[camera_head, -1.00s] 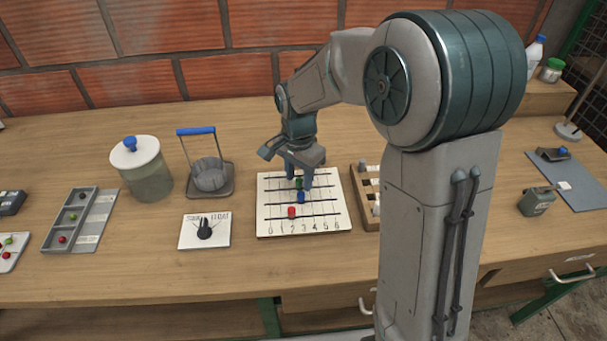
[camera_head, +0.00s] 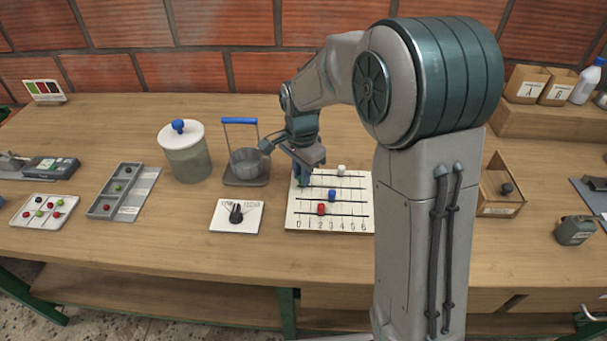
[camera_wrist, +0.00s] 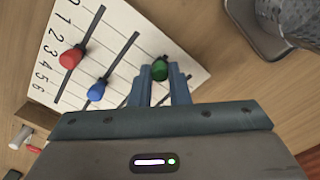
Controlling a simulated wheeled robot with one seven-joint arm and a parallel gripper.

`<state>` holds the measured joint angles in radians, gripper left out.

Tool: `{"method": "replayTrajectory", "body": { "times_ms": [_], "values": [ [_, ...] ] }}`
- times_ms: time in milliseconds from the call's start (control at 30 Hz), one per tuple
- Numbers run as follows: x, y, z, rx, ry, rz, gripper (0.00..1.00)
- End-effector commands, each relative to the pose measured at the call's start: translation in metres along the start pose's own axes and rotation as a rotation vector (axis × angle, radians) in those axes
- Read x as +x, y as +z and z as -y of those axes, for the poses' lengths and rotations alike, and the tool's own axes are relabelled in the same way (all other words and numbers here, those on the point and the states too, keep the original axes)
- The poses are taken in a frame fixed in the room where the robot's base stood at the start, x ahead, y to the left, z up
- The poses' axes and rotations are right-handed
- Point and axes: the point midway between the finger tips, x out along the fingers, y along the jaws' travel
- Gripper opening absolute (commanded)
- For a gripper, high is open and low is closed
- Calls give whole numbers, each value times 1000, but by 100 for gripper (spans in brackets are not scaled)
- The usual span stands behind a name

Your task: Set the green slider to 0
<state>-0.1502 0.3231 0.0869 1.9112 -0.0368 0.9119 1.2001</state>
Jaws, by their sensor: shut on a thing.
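The white slider board (camera_head: 350,204) lies on the table, with tracks and a 0 to 6 scale along its front edge, 0 at the left. My gripper (camera_head: 303,178) is over its left side and hides most of the green slider there. In the wrist view the green slider (camera_wrist: 160,69) sits between my fingertips, which are shut on it. It is near the 0 end of its track; the exact mark is hard to read. The red slider (camera_head: 321,209) and blue slider (camera_head: 332,195) sit on tracks nearer the front. A white slider (camera_head: 341,170) is on the back track.
A dial plate (camera_head: 224,224) lies left of the board. A pot with a blue handle (camera_head: 246,162) stands behind it, close to my gripper's left side. A lidded jar (camera_head: 188,160) is farther left. A wooden box (camera_head: 500,208) is to the right.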

Motion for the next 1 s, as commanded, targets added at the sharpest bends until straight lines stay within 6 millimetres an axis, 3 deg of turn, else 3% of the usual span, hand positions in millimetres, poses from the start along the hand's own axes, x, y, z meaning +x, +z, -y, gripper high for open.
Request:
{"method": "replayTrajectory", "body": {
  "times_ms": [300,333,400,767,1000],
  "values": [
    [-2,4,4,-4,-8,-1,0],
    [-2,4,4,-5,-8,-1,24],
    [-1,4,4,-6,-7,0,39],
    [-6,3,3,-3,-5,0,39],
    [-49,3,3,-3,-10,-3,39]
  ]
}}
